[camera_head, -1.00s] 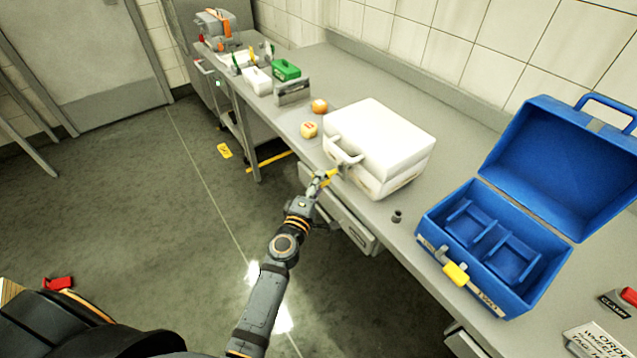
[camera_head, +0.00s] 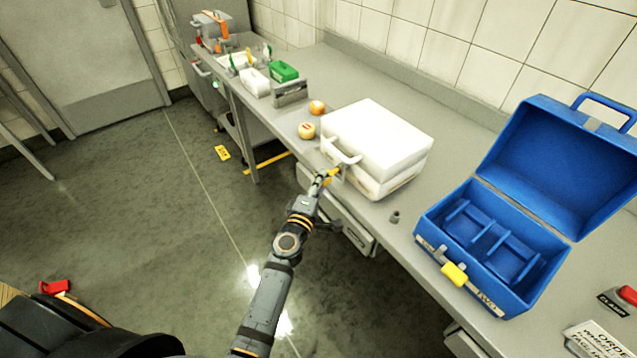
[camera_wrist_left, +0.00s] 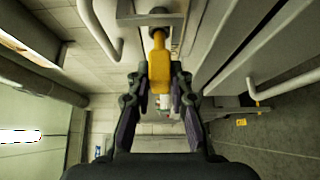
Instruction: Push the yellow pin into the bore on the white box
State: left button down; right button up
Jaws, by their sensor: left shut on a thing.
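The white box (camera_head: 380,140) stands shut on the counter, with its handle (camera_head: 343,152) facing the front edge. My left gripper (camera_head: 327,178) is at the front of the box, just below the handle. In the left wrist view the gripper (camera_wrist_left: 160,85) is shut on the yellow pin (camera_wrist_left: 160,68), one finger on each side. The pin's far end points at a metal fitting (camera_wrist_left: 158,16) on the box front. Its narrow tip appears at or in that fitting; I cannot tell how deep. My right gripper is not in view.
An open blue case (camera_head: 490,240) with a yellow latch stands to the right on the counter (camera_head: 395,245). A small dark cylinder (camera_head: 394,217) lies between it and the white box. A drawer (camera_head: 348,225) is below.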

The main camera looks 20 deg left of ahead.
pick_arm(q)
jog(key=shift+w+d+r, duration=0.1)
jog(key=shift+w+d, duration=0.5)
jog(key=shift+w, duration=0.05)
jog(key=shift+w+d+r, duration=0.1)
jog(key=shift+w+d, duration=0.15)
jog(key=shift+d, duration=0.15)
jog(key=shift+a, duration=0.2)
jog(key=shift+s+a+f, duration=0.15)
jog(key=shift+s+f, duration=0.1)
jog(key=shift+s+a, duration=0.65)
jog(key=shift+w+d, duration=0.35)
jog(key=shift+w, duration=0.1)
dwell(1.2)
jog(key=shift+w+d+r, duration=0.2)
jog(key=shift+w+d, duration=0.05)
jog(key=shift+d, duration=0.05)
